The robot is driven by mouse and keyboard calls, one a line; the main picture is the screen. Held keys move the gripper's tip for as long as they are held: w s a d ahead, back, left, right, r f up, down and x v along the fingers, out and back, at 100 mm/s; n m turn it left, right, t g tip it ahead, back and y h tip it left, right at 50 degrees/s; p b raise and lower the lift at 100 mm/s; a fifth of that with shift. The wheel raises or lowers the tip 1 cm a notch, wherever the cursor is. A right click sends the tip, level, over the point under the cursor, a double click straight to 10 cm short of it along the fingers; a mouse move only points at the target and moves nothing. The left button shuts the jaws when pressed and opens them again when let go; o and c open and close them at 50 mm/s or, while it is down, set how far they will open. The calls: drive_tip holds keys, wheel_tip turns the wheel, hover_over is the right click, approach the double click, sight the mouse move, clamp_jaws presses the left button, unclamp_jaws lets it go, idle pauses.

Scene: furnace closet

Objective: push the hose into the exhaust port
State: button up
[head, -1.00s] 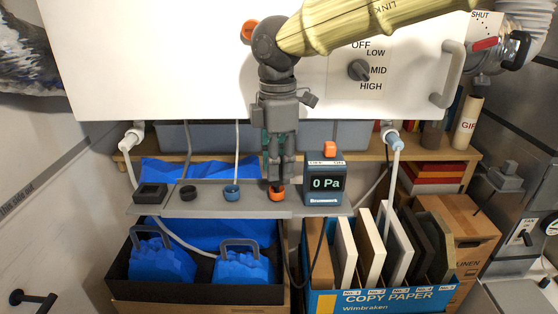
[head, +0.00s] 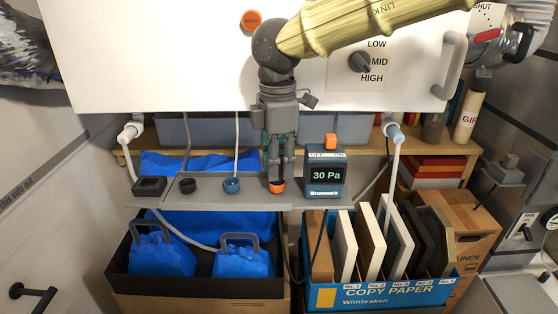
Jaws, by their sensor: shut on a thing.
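My gripper (head: 277,180) points straight down in the head view. Its fingers are shut on an orange hose end (head: 277,187) at the grey ledge (head: 210,199). The fingers hide most of the orange end, so I cannot tell how deep it sits. A dark hose (head: 291,255) hangs below the ledge near it. A blue ring fitting (head: 232,186) and a black ring fitting (head: 188,186) are on the ledge to the left. Which fitting is the exhaust port is not clear. The blue gauge (head: 325,177) right of my gripper reads 30 Pa.
A white panel (head: 170,60) with a knob (head: 359,62) and handle (head: 449,65) fills the space behind my arm. An orange round fitting (head: 251,21) is on it. Below the ledge are a black box (head: 190,287) with blue bags and a blue copy paper box (head: 385,297).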

drive_tip(key=shift+f, duration=0.3)
drive_tip(key=o, duration=1)
drive_tip(key=shift+r, duration=0.15)
drive_tip(key=shift+r+p, duration=3)
drive_tip(key=shift+r, duration=0.9)
